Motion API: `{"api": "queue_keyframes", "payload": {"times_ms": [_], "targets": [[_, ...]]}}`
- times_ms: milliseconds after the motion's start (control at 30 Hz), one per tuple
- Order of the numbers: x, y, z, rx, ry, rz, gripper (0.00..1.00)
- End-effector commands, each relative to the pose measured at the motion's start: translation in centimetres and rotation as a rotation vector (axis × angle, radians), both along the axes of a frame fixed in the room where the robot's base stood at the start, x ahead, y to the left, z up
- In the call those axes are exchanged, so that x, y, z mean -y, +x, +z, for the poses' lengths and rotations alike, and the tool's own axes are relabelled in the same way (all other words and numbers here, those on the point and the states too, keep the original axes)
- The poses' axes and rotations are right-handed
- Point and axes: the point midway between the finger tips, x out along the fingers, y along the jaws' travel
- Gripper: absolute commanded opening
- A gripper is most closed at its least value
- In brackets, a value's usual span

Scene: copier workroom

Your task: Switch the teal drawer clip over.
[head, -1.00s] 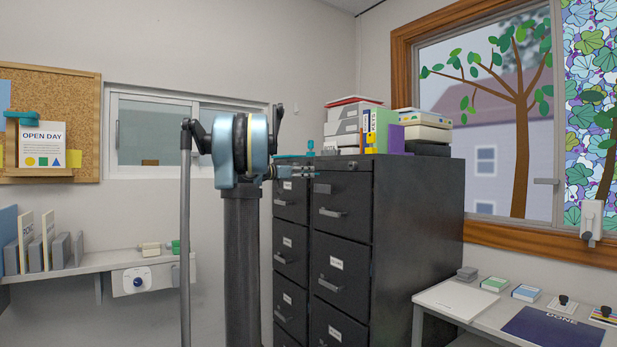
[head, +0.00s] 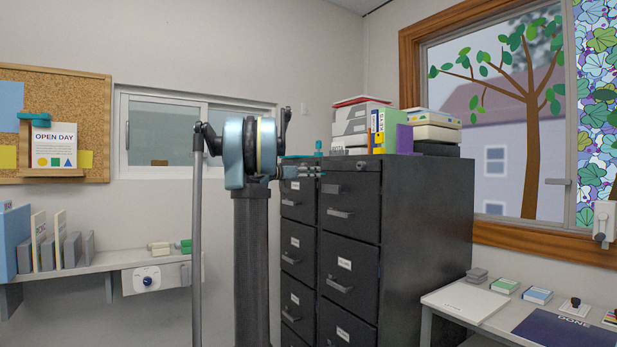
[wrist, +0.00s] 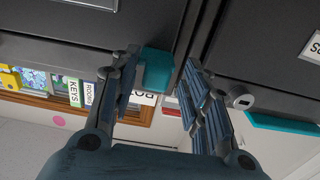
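A small teal block (head: 318,147), which looks like the drawer clip, stands at the top front edge of the dark filing cabinet (head: 420,220), near the seam between its two drawer columns. In the wrist view the teal clip (wrist: 156,70) shows in the gap between my fingers, nearer the left finger; I cannot tell whether they touch it. My gripper (head: 318,169) is open just below it, at the cabinet's top front; it also shows in the wrist view (wrist: 162,75). A flat teal strip (wrist: 285,125) lies along the edge at right.
A round lock (wrist: 242,100) sits close to my right finger. Paper trays (head: 352,125), binders (head: 388,130) and stacked boxes (head: 432,128) stand on the cabinet. A wall shelf (head: 110,262) is at left and a low table (head: 450,300) at right.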

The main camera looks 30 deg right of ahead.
Motion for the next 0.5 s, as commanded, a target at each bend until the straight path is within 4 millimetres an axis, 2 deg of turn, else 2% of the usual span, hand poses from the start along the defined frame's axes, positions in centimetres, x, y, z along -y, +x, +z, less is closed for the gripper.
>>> {"api": "queue_keyframes", "payload": {"times_ms": [167,500], "targets": [[-1.5,0.1,0.0,0.000,0.000,0.005,0.40],[-7.9,-0.4,-0.1,0.000,0.000,0.005,0.40]]}}
